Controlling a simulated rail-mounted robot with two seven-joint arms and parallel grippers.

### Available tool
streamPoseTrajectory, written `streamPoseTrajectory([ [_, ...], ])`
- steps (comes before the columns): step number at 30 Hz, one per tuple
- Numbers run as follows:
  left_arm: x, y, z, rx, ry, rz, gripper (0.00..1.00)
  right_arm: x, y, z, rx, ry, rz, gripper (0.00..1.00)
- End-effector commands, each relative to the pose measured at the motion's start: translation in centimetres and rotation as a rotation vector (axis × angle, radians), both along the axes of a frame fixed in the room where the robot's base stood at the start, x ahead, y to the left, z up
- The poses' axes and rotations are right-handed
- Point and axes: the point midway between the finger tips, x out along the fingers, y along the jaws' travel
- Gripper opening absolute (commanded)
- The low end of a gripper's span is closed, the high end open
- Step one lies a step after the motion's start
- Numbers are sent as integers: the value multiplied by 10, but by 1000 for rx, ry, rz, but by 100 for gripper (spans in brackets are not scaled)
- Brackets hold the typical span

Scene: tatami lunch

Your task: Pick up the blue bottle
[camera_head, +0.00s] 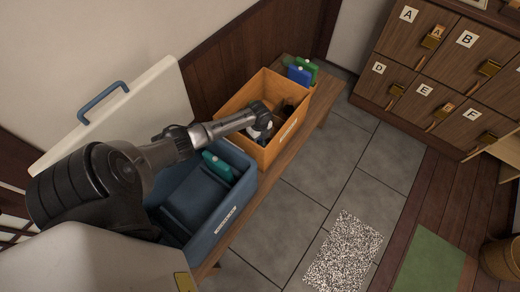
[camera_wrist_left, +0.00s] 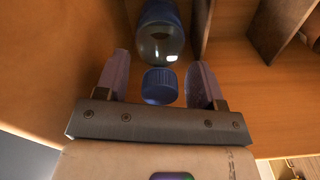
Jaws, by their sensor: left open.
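A bottle (camera_wrist_left: 161,35) with a ribbed blue cap (camera_wrist_left: 160,85) is inside the orange crate (camera_head: 232,117), as seen in the left wrist view; its far end is cut off by the frame's top edge. My left gripper (camera_wrist_left: 164,65) is open, with one finger on each side of the cap and visible gaps between. In the head view, my left gripper (camera_head: 263,131) reaches down into the crate, and the bottle is mostly hidden there. My right gripper is not in view.
A blue cooler box (camera_head: 236,206) with its pale lid raised stands beside the crate on a wooden bench (camera_head: 322,108). A teal item (camera_head: 217,166) lies in the cooler. Blue and green items (camera_head: 300,73) stand behind the crate. Wooden dividers (camera_wrist_left: 283,28) are inside the crate.

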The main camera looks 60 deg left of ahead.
Motion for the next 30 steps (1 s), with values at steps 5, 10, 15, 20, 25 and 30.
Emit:
streamPoseTrajectory([
  [5,0,0,1,0,0,0,58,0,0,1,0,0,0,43],
  [10,0,0,1,0,0,0,42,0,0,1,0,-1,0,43],
  [15,0,0,1,1,0,0,26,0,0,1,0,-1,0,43],
  [20,0,0,1,1,0,0,11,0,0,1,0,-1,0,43],
  [25,0,0,1,1,1,0,0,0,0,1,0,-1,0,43],
  [30,0,0,1,1,1,0,0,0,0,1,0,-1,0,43],
])
